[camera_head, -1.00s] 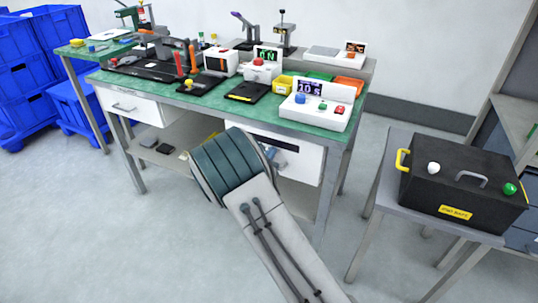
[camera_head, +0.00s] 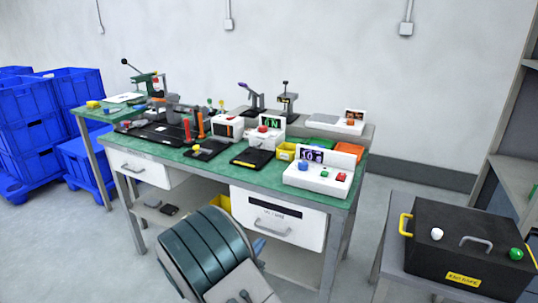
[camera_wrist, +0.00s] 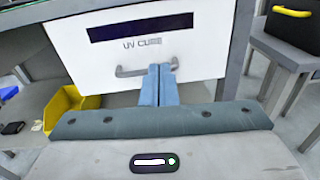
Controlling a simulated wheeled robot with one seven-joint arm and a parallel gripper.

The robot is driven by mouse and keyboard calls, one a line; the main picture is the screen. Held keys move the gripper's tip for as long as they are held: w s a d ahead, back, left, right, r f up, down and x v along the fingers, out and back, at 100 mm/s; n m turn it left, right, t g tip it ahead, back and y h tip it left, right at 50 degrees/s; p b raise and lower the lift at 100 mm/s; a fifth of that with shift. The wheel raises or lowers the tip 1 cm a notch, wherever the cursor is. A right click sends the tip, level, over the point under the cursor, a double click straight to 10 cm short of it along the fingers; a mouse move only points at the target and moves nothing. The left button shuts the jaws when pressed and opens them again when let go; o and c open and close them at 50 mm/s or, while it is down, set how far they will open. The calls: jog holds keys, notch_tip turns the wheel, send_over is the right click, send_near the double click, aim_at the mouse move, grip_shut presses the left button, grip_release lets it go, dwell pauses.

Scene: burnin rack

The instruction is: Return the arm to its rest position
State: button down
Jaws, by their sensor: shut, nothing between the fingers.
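My gripper (camera_wrist: 160,70) shows in the wrist view as two blue fingers pressed together, shut and empty. In that picture the fingertips overlap the handle (camera_wrist: 128,72) of the white UV CURE drawer (camera_wrist: 205,45); I cannot tell the gap between them. In the head view my arm (camera_head: 205,250) is low at the front of the bench, with its wide teal-banded part in front of the lower shelf. The gripper is mostly hidden behind the arm there. The drawer (camera_head: 312,228) looks closed.
The green-topped bench (camera_head: 225,172) carries several devices, including a white timer box (camera_head: 316,181). A black box (camera_head: 470,245) with a yellow label stands on a side table at right. A yellow bin (camera_wrist: 68,103) sits on the shelf. Blue crates (camera_head: 35,130) are at left.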

jog(key=s+d+r+m+g+h+p, duration=0.1)
jog(key=s+d+r+m+g+p, duration=0.3)
jog(key=d, duration=0.3)
jog(key=s+d+r+m+g+p, duration=0.2)
jog(key=s+d+r+m+g, duration=0.25)
jog(key=d+r+m, duration=0.25)
jog(key=s+d+r+m+g+h+p, duration=0.1)
jog(key=s+d+r+m+g+p, duration=0.1)
jog(key=s+d+r+m+g, duration=0.4)
jog(key=s+r+m+t+y+p, duration=0.1)
jog(key=s+r+m+y+p, duration=0.8)
jog(key=s+r+m, duration=0.3)
notch_tip(320, 180, up, 2)
jog(key=shift+s+a+r+m+y+p, duration=0.1)
jog(key=shift+s+a+m+y+p, duration=0.25)
jog(key=shift+m+y, duration=0.3)
